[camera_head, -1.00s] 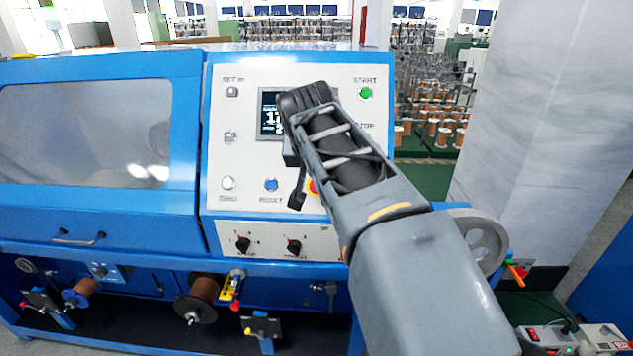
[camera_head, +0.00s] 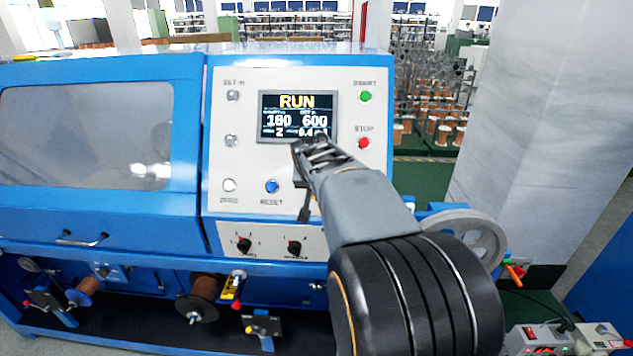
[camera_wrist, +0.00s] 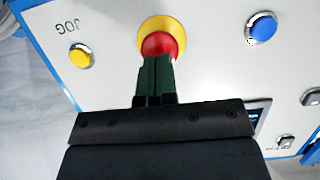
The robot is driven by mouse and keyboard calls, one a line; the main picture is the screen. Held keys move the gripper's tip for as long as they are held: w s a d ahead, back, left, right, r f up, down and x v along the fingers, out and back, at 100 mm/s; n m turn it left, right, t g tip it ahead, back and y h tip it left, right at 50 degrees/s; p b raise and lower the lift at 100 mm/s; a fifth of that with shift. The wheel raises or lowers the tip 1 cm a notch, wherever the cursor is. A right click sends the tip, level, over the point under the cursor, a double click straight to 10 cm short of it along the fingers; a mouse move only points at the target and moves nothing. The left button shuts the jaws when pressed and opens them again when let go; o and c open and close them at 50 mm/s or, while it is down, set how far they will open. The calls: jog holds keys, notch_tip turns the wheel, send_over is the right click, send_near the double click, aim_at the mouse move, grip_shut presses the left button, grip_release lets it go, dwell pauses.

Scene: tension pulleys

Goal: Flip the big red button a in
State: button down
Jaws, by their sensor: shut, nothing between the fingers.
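The big red button (camera_wrist: 162,44) is a red mushroom head on a yellow round base (camera_wrist: 160,26). It shows at the top centre of the wrist view, on the white panel. My gripper (camera_wrist: 155,64) is shut and empty. Its dark green fingertips overlap the lower edge of the red head; I cannot tell whether they touch it. In the head view, my arm hides the red button, and only a dark part of my gripper shows beside the arm, below the display.
The white panel carries a display (camera_head: 297,116) reading RUN, a green START button (camera_head: 365,96), a small red STOP button (camera_head: 364,143) and a blue RESET button (camera_head: 271,186). A yellow JOG button (camera_wrist: 81,57) sits left of the red button in the wrist view.

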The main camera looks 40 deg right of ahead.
jog(key=shift+w+d+f, duration=0.2)
jog(key=shift+w+d, duration=0.05)
jog(key=shift+b+x, duration=0.6)
jog(key=shift+x, duration=0.4)
jog(key=shift+r, duration=0.2)
jog(key=b+v, duration=0.1)
jog(key=v, duration=1.3)
jog(key=shift+s+a+f, duration=0.25)
jog(key=shift+s+a, duration=0.1)
jog(key=shift+a, duration=0.05)
